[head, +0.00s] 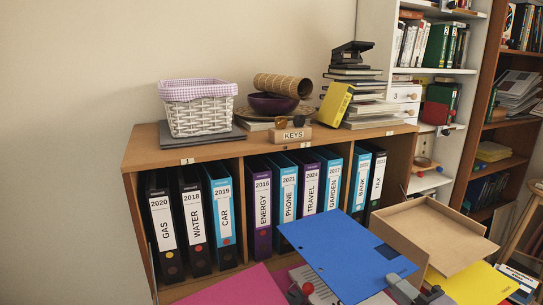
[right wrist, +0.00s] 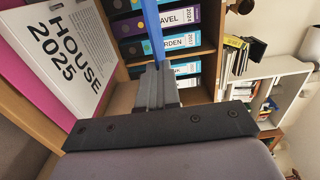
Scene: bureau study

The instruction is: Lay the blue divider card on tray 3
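The blue divider card (head: 338,255) is held tilted in front of the binder shelf in the head view. In the right wrist view it shows nearly edge-on as a narrow blue strip (right wrist: 153,28). My right gripper (head: 397,283) is shut on the card's lower right part, and its fingers (right wrist: 155,72) are close together around the card in the wrist view. No tray with a clear number 3 can be made out. An open light-brown tray (head: 433,218) stands just right of the card, with no readable label. My left gripper is not in view.
A wooden shelf (head: 255,150) holds several labelled binders, with a basket (head: 199,108), a bowl and books on top. Pink (head: 235,288) and yellow (head: 474,284) sheets lie at the front.

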